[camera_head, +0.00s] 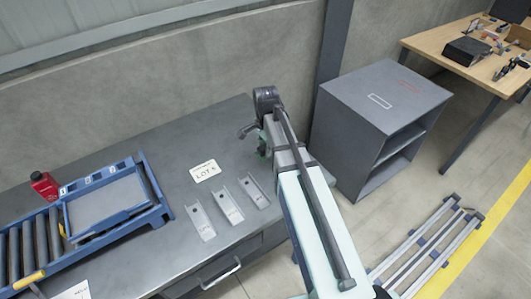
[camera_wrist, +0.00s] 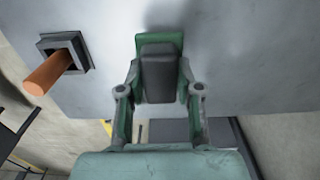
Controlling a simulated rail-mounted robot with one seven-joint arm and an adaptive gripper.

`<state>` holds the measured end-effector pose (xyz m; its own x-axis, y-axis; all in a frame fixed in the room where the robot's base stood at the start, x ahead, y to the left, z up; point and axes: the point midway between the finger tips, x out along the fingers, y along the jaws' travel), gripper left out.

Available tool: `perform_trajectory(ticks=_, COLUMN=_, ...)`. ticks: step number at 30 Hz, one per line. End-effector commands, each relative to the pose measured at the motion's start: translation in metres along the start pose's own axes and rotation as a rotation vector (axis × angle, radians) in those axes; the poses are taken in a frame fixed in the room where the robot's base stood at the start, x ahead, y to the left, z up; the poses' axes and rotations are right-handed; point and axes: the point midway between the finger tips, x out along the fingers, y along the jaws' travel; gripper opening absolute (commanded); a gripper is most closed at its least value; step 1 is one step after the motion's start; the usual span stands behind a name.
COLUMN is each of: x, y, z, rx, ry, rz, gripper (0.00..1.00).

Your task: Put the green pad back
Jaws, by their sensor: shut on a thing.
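In the wrist view my gripper (camera_wrist: 159,78) is shut on a dark grey block with a green plate behind it, which I take as the green pad (camera_wrist: 174,38). The green edges show above and beside the grey block, between the two fingertips. A pale grey surface lies behind the pad; I cannot tell whether they touch. In the head view my gripper (camera_head: 262,147) is at the right end of the grey workbench (camera_head: 150,160), near the wall. My arm hides most of it there, and only a bit of green shows.
An orange handle (camera_wrist: 48,74) sticks out of a dark square frame (camera_wrist: 78,49) left of the pad. On the bench are several metal channels (camera_head: 228,205), a lot card (camera_head: 205,171), a blue roller conveyor (camera_head: 150,213) and a red bottle (camera_head: 44,185). A grey cabinet (camera_head: 375,95) stands right.

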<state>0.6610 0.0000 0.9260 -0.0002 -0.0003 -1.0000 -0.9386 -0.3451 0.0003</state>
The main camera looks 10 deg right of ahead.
Motion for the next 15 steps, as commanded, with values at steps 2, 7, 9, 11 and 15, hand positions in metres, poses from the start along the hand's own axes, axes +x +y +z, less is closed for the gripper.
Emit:
perform_trajectory(ticks=2, x=0.005, y=0.0, z=0.0, rx=0.0, ry=0.0, rz=0.001, gripper=0.0)
perform_trajectory(ticks=7, x=0.024, y=0.0, z=0.0, rx=0.0, ry=-0.001, rz=0.002, gripper=0.0)
perform_trajectory(ticks=9, x=0.031, y=0.0, z=0.0, rx=0.0, ry=-0.001, rz=0.002, gripper=0.0)
perform_trajectory(ticks=11, x=0.034, y=0.0, z=0.0, rx=0.0, ry=0.0, rz=0.001, gripper=0.0)
perform_trajectory(ticks=15, x=0.036, y=0.0, z=0.0, rx=0.0, ry=0.0, rz=-0.001, gripper=0.0)
